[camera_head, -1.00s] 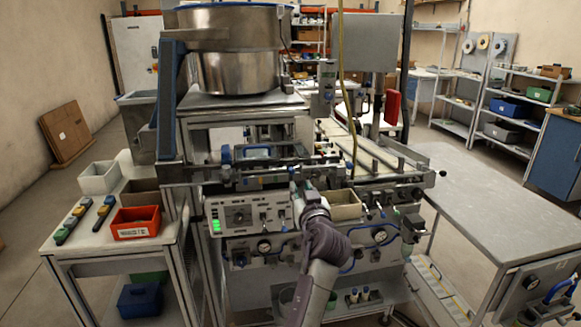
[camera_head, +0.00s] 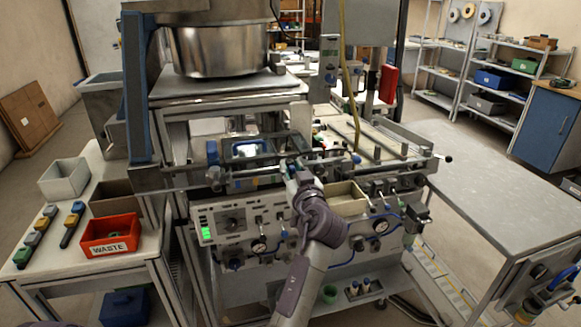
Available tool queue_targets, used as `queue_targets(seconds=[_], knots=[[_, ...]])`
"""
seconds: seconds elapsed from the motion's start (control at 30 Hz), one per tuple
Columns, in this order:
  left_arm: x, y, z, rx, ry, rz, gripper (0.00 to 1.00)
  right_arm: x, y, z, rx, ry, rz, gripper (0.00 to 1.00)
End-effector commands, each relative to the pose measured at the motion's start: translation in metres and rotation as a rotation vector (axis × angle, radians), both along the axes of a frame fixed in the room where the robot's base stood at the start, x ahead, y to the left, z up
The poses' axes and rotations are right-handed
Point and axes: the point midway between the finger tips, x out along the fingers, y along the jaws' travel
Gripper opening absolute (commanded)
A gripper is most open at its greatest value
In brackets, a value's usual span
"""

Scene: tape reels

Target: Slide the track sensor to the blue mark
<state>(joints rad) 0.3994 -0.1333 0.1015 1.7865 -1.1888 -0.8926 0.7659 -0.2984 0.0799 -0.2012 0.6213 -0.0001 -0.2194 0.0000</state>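The track sensor cannot be told apart with certainty from the small fittings around the fingertips. A small blue spot (camera_head: 356,158) shows on the rail's right part; I cannot tell whether it is the blue mark. My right gripper is not in view.
A control panel (camera_head: 232,222) with a green display sits below the rail. A beige bin (camera_head: 345,200) is right of my gripper. A red WASTE bin (camera_head: 110,237) stands on the left side table. A wide grey table (camera_head: 500,185) on the right is clear.

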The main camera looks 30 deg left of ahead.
Motion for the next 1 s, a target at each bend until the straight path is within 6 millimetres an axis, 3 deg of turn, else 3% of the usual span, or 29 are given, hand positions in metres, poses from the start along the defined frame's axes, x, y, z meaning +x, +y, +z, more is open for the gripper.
queue_targets(seconds=[0.1, 0.27, 0.63, 1.0], knots=[[0.000, 0.000, 0.000, 0.000, 0.000, 0.000, 0.25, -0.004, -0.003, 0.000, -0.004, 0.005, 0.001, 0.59], [0.000, 0.000, 0.000, 0.000, 0.000, 0.000, 0.00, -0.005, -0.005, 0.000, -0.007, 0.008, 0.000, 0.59], [-0.004, 0.004, 0.000, -0.002, 0.001, 0.001, 0.00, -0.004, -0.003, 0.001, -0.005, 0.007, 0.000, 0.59], [-0.062, 0.054, 0.000, -0.002, 0.003, 0.003, 0.00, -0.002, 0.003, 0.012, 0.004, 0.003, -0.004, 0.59]])
